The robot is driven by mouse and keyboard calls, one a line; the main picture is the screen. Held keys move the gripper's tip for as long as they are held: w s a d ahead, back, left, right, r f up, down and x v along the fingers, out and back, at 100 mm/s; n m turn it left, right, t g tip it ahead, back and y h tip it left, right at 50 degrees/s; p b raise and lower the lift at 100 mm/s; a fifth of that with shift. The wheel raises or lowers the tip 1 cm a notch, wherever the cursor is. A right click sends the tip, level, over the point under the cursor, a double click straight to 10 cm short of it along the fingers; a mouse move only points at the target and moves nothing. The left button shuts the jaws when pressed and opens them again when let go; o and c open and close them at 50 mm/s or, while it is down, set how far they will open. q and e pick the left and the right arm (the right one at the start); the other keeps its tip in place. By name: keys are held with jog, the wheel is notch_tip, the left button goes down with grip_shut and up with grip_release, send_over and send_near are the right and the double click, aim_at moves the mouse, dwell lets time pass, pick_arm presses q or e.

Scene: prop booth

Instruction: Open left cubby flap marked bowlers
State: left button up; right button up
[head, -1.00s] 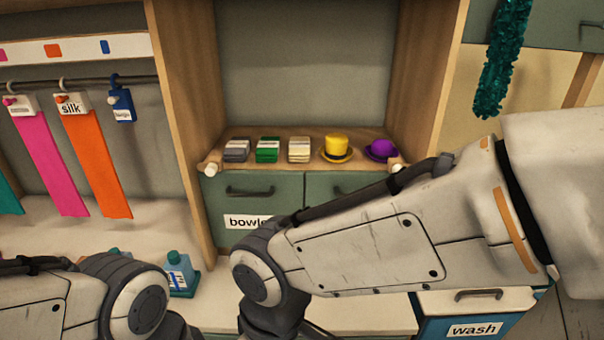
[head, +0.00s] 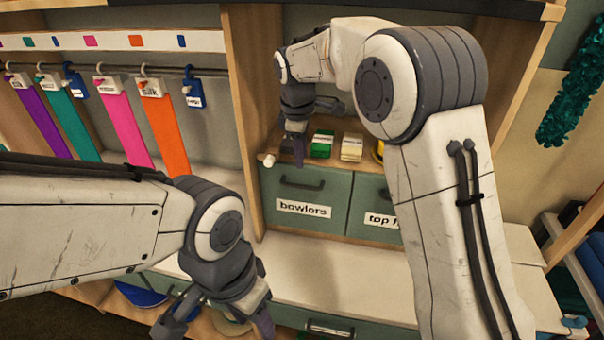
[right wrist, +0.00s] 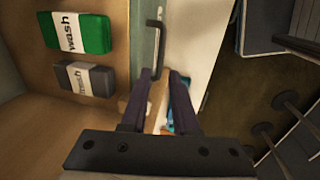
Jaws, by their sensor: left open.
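The left flap marked "bowlers" (head: 303,209) is closed below the shelf, with a dark bar handle (head: 302,183) near its top. My right gripper (head: 294,152) points down at the shelf's front edge, just above the left part of this flap. In the right wrist view its fingers (right wrist: 161,76) are open and empty-looking. The handle (right wrist: 156,38) shows just beyond the fingertips; I cannot tell whether they touch it. My left gripper (head: 218,324) is open and low at the front, away from the flap.
The neighbouring flap (head: 372,198), marked "top h…", is partly hidden by my right arm. Green (head: 321,145) and cream (head: 351,147) packs sit on the shelf above. Ribbons (head: 120,120) hang from a rail at left. The pale counter (head: 330,275) below the flaps is largely clear.

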aim_at(302, 187)
jog(key=f, duration=0.3)
jog(key=w+f+p, duration=0.1)
jog(key=f, duration=0.2)
jog(key=f+p, duration=0.1)
jog(key=f, duration=0.2)
jog(key=shift+w+d+f, duration=0.25)
jog(key=shift+w+f, duration=0.05)
grip_shut()
dwell(1.0)
